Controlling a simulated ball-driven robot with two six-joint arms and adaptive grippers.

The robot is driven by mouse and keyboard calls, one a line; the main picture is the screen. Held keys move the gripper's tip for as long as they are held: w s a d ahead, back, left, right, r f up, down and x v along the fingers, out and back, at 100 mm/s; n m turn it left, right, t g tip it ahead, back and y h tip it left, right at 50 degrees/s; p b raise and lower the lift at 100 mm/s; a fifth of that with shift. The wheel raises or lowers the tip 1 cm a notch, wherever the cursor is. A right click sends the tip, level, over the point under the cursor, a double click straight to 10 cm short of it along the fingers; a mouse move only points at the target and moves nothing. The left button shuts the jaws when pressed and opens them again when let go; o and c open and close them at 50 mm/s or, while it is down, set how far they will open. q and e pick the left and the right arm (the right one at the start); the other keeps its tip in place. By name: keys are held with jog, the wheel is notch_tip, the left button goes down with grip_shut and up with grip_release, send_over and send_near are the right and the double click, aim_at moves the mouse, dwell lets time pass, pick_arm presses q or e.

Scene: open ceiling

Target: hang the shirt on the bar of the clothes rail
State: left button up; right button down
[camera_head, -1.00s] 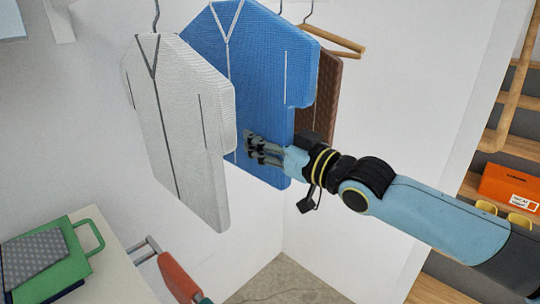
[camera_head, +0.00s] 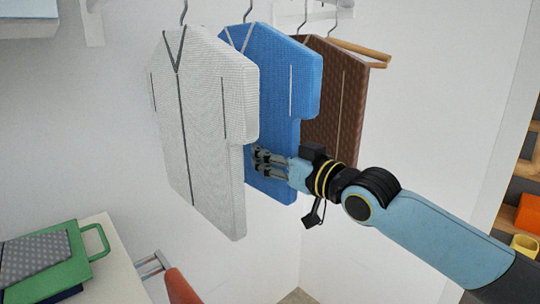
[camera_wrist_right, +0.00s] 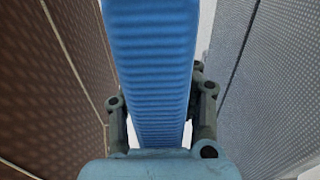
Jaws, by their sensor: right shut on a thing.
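The blue shirt (camera_head: 280,105) hangs upright between the white-grey shirt and the brown shirt in the head view. Its hook (camera_head: 248,12) runs up past the top edge, so I cannot tell whether it rests on the bar. My right gripper (camera_head: 258,160) is shut on the blue shirt's lower front edge. The right wrist view shows the blue edge (camera_wrist_right: 152,75) between the two fingers (camera_wrist_right: 160,118). A white piece of the clothes rail (camera_head: 312,14) shows at the top; most of the rail is out of view. My left gripper is not in view.
The white-grey shirt (camera_head: 205,130) hangs close on the left and partly covers the blue one. The brown shirt (camera_head: 345,95) hangs behind it on the right.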

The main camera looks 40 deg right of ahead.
jog(key=shift+f, duration=0.35)
jog(key=c, duration=1)
grip_release()
jog(key=shift+o, duration=0.2)
jog(key=s+d, duration=0.1)
jog(key=s, duration=0.6)
jog(key=shift+s, duration=0.2)
